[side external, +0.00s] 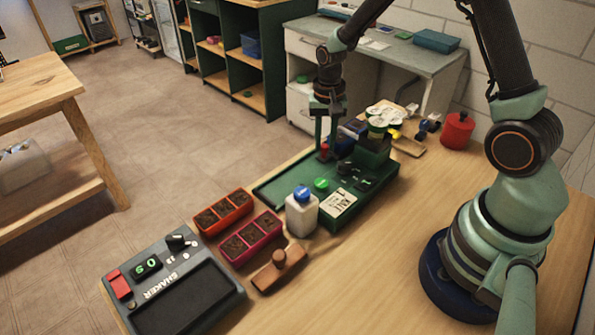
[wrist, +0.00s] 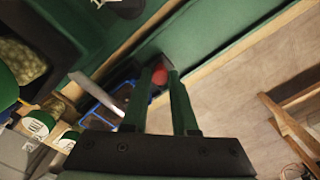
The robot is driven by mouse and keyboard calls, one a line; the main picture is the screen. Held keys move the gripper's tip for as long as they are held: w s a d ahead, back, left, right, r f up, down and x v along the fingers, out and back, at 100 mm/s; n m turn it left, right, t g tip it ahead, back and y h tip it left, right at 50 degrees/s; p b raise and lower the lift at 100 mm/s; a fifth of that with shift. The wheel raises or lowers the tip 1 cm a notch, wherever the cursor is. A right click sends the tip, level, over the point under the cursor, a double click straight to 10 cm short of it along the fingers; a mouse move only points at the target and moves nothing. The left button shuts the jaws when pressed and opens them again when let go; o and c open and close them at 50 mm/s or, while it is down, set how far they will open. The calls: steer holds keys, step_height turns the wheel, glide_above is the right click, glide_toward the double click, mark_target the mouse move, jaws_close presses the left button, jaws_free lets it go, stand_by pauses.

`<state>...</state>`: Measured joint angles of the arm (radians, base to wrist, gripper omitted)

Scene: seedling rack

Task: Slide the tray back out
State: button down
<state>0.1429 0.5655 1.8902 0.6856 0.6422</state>
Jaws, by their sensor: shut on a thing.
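A blue-rimmed tray (wrist: 103,94) with dark filling is partly visible in the wrist view, beside my left finger. In the side view a bit of blue (side external: 354,127) behind my gripper may be the same tray. My gripper (side external: 325,152) points down at the green machine (side external: 282,188), at the inner end of its flat bed. Its fingers (wrist: 161,68) are closed around a small red knob (wrist: 160,76). Whether the knob is fixed to the tray is hidden by the fingers. The machine's raised head and my fingers cover much of the tray.
A white bottle with a blue cap (side external: 302,212) stands against the machine's front. Orange (side external: 222,213) and pink (side external: 250,239) soil trays, a wooden tamper (side external: 278,267) and a shaker (side external: 172,288) lie nearer. A red pot (side external: 458,131) stands behind. The machine's left bed is clear.

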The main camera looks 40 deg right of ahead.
stand_by(0.8)
steer(key=a, duration=1.7)
steer(key=shift+a, duration=0.3)
steer(key=c, duration=1)
jaws_free()
steer(key=shift+o, duration=0.2)
steer(key=shift+r, duration=0.15)
step_height(320, 180, up, 12)
